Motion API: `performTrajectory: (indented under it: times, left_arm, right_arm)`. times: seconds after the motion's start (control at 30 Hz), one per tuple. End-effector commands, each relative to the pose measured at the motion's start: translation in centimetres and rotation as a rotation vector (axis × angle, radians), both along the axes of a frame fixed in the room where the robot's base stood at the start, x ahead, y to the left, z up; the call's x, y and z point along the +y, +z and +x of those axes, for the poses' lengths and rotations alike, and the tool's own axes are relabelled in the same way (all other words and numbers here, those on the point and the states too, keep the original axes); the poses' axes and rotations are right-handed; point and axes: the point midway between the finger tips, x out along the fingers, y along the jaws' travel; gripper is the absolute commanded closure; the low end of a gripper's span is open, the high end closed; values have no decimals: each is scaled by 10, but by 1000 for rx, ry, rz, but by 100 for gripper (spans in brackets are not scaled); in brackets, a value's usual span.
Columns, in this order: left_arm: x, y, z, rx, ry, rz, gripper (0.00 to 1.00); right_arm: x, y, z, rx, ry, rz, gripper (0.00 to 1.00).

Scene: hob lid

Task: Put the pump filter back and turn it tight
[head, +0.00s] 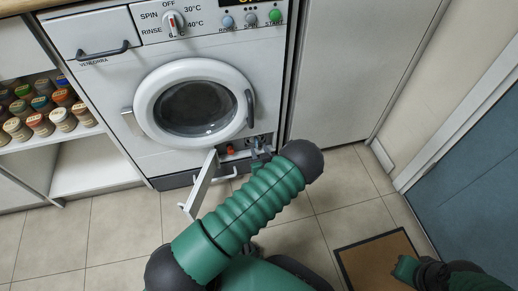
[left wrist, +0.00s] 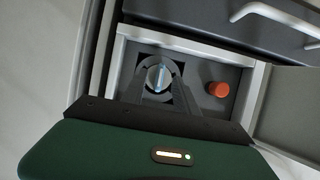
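The pump filter (left wrist: 158,77) has a round, pale face with a raised bar across it. It is at the dark square opening in the low service bay of the washing machine (head: 137,153). My left gripper (left wrist: 159,72) has its two dark fingers on either side of the filter's round head, apparently touching it. In the head view my left gripper (head: 258,148) is small and partly hidden by my green arm. The fingers cover parts of the opening's edge, so how deep the filter sits cannot be told.
An orange-red cap (left wrist: 219,89) is right of the filter, and also shows in the head view (head: 231,149). The open flap (head: 202,184) stands out from the bay. The round door (head: 151,115) is shut above. A brown mat (head: 378,262) lies on the tiled floor.

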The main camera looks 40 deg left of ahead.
Motion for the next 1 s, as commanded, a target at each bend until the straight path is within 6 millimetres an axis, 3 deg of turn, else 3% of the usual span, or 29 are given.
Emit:
performTrajectory:
  times: [0.03,0.2,0.5,0.67,1.0]
  left_arm:
    - [-9,12,-7,3,-3,-1,64]
    - [-43,34,-36,5,-5,-1,64]
    - [-96,60,-81,2,-3,-1,64]
    - [-107,63,-91,2,-1,0,64]
    - [-108,62,-92,1,0,1,64]
  right_arm:
    - [0,15,0,0,0,0,100]
    - [0,45,0,-1,0,0,100]
    - [0,80,0,-1,0,0,100]
    - [0,84,0,0,0,0,100]
    - [0,83,0,0,0,0,100]
